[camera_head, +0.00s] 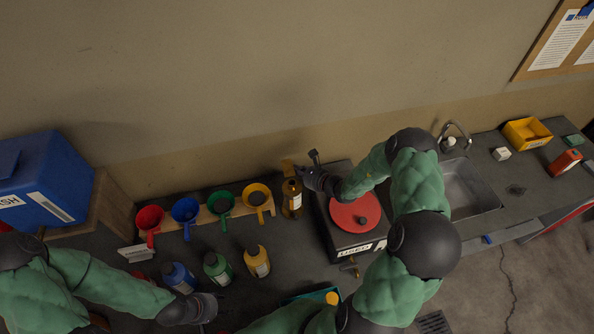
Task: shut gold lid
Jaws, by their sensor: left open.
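I cannot make out for certain which part is the gold lid. A gold-yellow piece (287,166) stands behind an amber bottle (291,198), close to my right gripper (303,175). My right gripper is beside a dark upright handle at the back of the black box marked USED (357,246); whether it touches either is unclear. A red round disc (355,212) lies on top of that box. My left gripper (211,306) is open and apart from the bottles at the front of the bench. A yellow round cap (332,298) shows low in the middle, partly hidden by my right arm.
Red (149,217), blue (185,210), green (221,203) and yellow (256,196) funnels stand in a rack. Blue (179,277), green (217,268) and yellow (257,262) bottles stand before them. A sink (469,188) and a yellow bin (527,133) are at right.

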